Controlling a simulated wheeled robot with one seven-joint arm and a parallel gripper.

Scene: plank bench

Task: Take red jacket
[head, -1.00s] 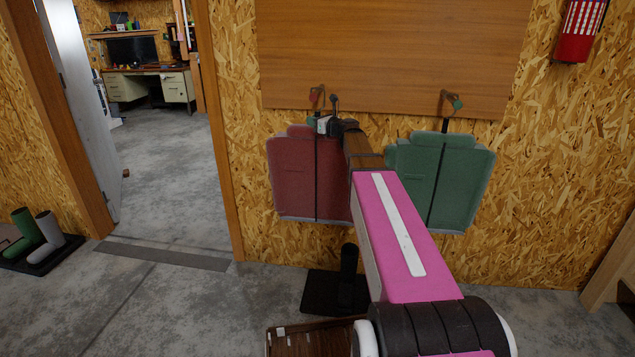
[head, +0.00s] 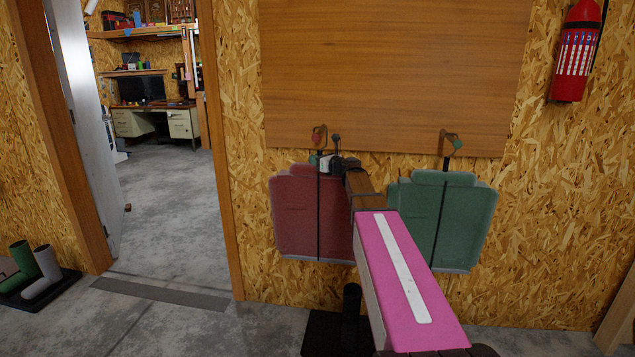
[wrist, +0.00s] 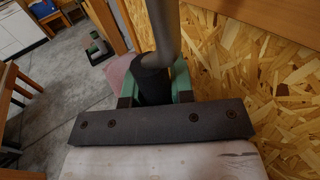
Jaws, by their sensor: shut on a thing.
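The red jacket (head: 295,215) hangs flat against the chipboard wall below a wooden board, left of my arm in the head view. A black strip runs down its middle. My gripper (head: 324,161) is at its top edge, just under the hook (head: 319,135). In the wrist view, the green fingers of my gripper (wrist: 155,93) are shut around a dark, upright piece at the jacket's top. A pinkish part of the red jacket (wrist: 121,72) shows behind them. My arm hides the jacket's right edge in the head view.
A green jacket (head: 455,220) hangs close on the right from its own hook (head: 451,142). A red fire extinguisher (head: 573,60) is on the wall at upper right. Boots (head: 40,272) stand at lower left, beside an open doorway. The floor in the doorway is mostly clear.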

